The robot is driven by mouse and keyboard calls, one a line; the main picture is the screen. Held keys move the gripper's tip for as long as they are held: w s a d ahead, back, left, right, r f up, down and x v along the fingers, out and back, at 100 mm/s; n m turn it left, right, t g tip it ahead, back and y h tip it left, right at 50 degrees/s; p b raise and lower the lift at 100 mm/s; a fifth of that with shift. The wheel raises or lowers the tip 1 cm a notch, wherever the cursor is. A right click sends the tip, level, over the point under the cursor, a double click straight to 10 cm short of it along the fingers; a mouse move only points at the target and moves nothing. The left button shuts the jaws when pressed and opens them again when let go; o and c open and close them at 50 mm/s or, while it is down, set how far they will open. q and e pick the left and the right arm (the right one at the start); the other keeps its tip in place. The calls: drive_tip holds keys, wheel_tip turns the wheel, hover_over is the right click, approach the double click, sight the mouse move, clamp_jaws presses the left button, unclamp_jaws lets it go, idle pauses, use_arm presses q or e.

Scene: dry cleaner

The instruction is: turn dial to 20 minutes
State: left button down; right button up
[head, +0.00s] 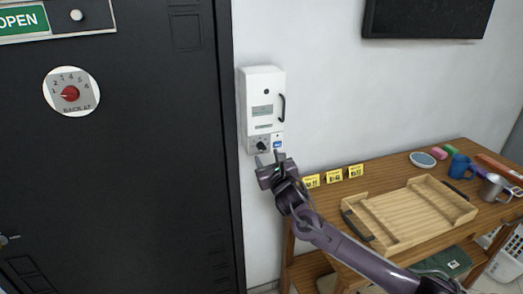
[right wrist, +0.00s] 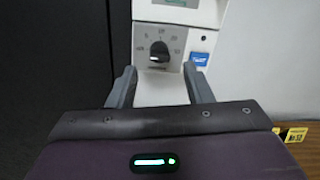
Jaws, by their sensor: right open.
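A white wall box (head: 262,100) hangs on the wall just right of the dark door frame. Its small black dial (head: 262,146) sits at its lower left, and it shows larger in the right wrist view (right wrist: 159,51). The dial's knob has a raised ridge standing roughly upright, with small marks around it too blurred to read surely. My right gripper (head: 268,161) is open and empty, just below and in front of the dial. In the right wrist view its fingers (right wrist: 160,84) are spread, with the dial beyond and between them, apart from them. My left gripper is not in view.
A blue button (right wrist: 199,60) is right of the dial. A round sign with a red knob (head: 70,93) is on the dark door. A wooden table at right holds a slatted tray (head: 412,216), yellow tags (head: 334,176), a blue mug (head: 459,166) and a metal mug (head: 492,187).

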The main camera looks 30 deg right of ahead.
sight(263, 150)
drive_tip(key=shift+p+x, duration=0.5)
drive_tip(key=shift+x, duration=2)
drive_tip(key=shift+c, duration=0.5)
drive_tip(key=c, duration=0.9)
drive_tip(key=shift+o, duration=0.2)
